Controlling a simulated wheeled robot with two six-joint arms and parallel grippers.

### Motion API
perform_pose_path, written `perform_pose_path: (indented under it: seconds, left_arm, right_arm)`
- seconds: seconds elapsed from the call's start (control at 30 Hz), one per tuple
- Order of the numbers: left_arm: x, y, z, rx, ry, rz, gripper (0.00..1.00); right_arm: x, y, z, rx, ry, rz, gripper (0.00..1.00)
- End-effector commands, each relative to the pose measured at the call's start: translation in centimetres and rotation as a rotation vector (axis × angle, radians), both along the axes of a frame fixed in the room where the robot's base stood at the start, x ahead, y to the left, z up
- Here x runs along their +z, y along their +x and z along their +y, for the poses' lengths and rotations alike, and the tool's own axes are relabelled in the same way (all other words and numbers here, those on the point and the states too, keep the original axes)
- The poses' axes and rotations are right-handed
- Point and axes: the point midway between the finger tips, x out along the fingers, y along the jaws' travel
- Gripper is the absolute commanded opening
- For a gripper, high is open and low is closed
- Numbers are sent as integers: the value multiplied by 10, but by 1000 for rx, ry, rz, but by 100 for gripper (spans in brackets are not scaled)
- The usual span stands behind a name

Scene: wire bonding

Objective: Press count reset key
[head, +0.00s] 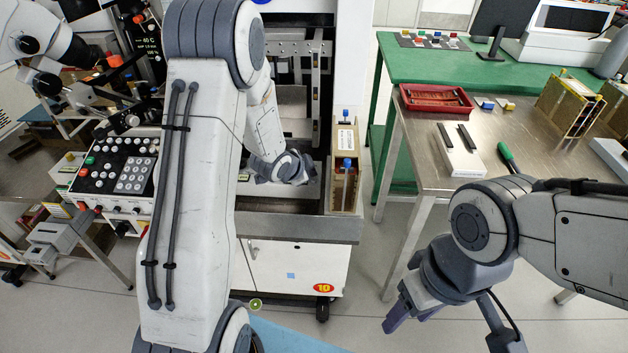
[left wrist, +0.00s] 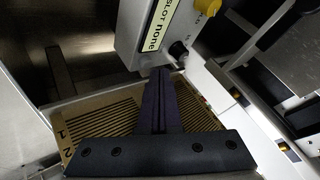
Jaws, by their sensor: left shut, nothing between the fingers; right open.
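My left gripper (left wrist: 162,85) is shut and empty in the left wrist view. Its fingertips are just below a grey box (left wrist: 150,35) with a label reading "SLOT none". A small black button (left wrist: 178,50) on the box's lower edge is just beyond the tips; I cannot tell whether they touch it. No key marked count reset is readable. In the head view, my left gripper (head: 288,168) reaches into the machine (head: 290,262), its fingertips not clear. My right gripper (head: 408,308) is open and empty above the floor at lower right.
A yellow knob (left wrist: 208,7) is near the box's top. A ribbed slotted magazine (left wrist: 95,122) lies below the fingers. A panel with keypad (head: 115,172) stands at left. A steel table (head: 420,160) with a red tray (head: 437,105) is at right.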

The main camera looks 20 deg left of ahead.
Motion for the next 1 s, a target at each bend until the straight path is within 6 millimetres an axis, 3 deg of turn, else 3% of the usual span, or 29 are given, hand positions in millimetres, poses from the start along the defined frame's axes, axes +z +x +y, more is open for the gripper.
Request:
perform_pose_path:
  seconds: [1.0]
  left_arm:
    - [-10,0,0,0,0,0,0]
  right_arm:
    - [-10,0,0,0,0,0,57]
